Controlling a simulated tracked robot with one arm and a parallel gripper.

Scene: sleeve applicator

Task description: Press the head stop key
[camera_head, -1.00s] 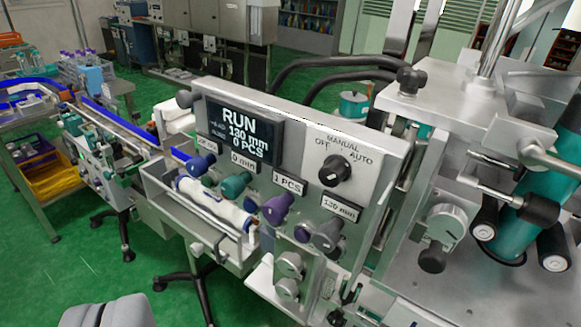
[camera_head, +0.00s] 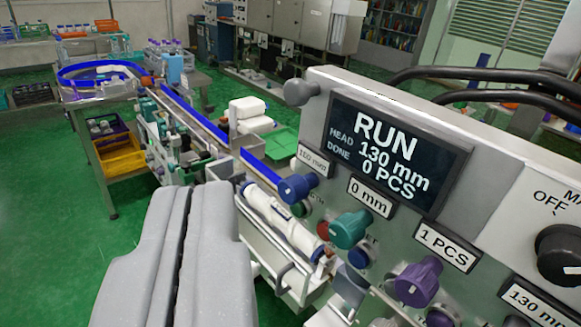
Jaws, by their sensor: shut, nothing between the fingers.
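The control panel (camera_head: 400,95) fills the right of the view. Its dark screen (camera_head: 398,150) reads RUN, HEAD, DONE, 130 mm and 0 PCS. Below the screen are a blue knob (camera_head: 292,188), a teal knob (camera_head: 346,230) and a purple knob (camera_head: 412,288). Small push keys sit beneath the knobs: a green one (camera_head: 300,209), a red one (camera_head: 323,230) and a blue one (camera_head: 359,257). Their labels are too small to read, so I cannot tell which is the head stop key. My gripper (camera_head: 188,193) is shut and empty, left of the panel and apart from it.
A white roll (camera_head: 283,222) lies in a metal tray below the panel's left end. A conveyor with blue rails (camera_head: 195,112) runs back to a round table (camera_head: 98,78). Green floor is open at far left.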

